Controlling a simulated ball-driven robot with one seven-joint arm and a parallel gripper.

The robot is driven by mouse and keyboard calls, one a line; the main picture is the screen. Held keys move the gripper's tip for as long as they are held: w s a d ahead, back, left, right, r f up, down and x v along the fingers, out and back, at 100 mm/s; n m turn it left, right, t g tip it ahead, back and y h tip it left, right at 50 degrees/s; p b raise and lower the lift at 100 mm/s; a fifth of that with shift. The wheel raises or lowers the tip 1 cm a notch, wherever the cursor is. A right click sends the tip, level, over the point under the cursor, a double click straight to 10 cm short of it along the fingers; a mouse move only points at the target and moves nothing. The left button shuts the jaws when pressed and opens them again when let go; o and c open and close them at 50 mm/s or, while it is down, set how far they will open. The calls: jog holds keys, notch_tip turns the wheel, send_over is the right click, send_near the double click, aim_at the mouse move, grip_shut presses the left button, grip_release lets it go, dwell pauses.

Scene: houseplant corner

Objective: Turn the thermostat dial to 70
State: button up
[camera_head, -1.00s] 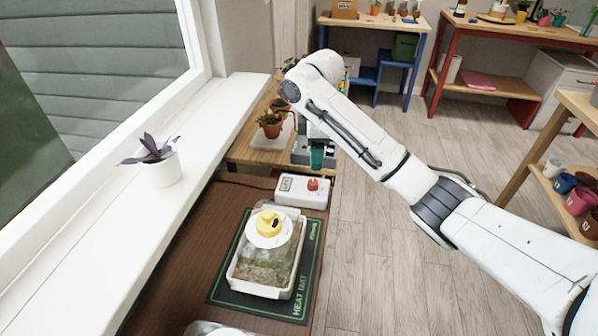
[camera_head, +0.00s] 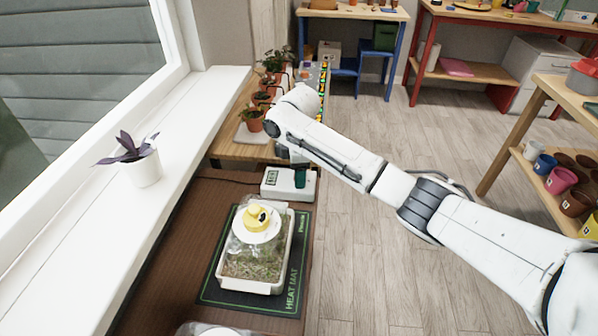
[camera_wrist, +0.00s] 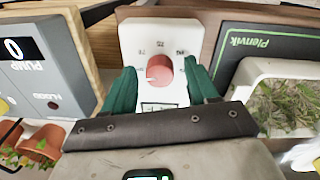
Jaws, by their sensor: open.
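The thermostat is a white box (camera_head: 273,183) with a small display, on the brown bench behind the heat mat. Its red dial (camera_wrist: 159,70) shows in the wrist view, with printed marks around it too small to read surely. My gripper (camera_wrist: 162,88) has green fingers, open, one on each side of the dial in that view. I cannot tell whether they touch it or hover above it. In the head view my gripper (camera_head: 299,178) is over the right part of the box and hides the dial.
A heat mat (camera_head: 292,290) carries a white tray (camera_head: 285,270) with seedlings and a yellow-topped cover. A grey pump box (camera_wrist: 45,65) stands beside the thermostat in the wrist view. Terracotta pots (camera_head: 252,124) stand behind. A potted purple plant (camera_head: 143,168) is on the windowsill.

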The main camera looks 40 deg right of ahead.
jog(key=shift+c, duration=0.4)
jog(key=c, duration=1)
jog(key=shift+o, duration=0.2)
jog(key=shift+a+r+p, duration=0.1)
jog(key=shift+p, duration=0.3)
jog(key=shift+r+m+p, duration=0.1)
jog(key=shift+m+p, duration=0.6)
jog(key=shift+p, duration=0.05)
jog(key=m+p, duration=0.2)
jog(key=p, duration=0.1)
jog(key=m+p, duration=0.2)
jog(key=m, duration=0.1)
jog(key=shift+m, duration=0.3)
jog(key=shift+m+p, duration=0.95)
jog(key=shift+m, duration=0.45)
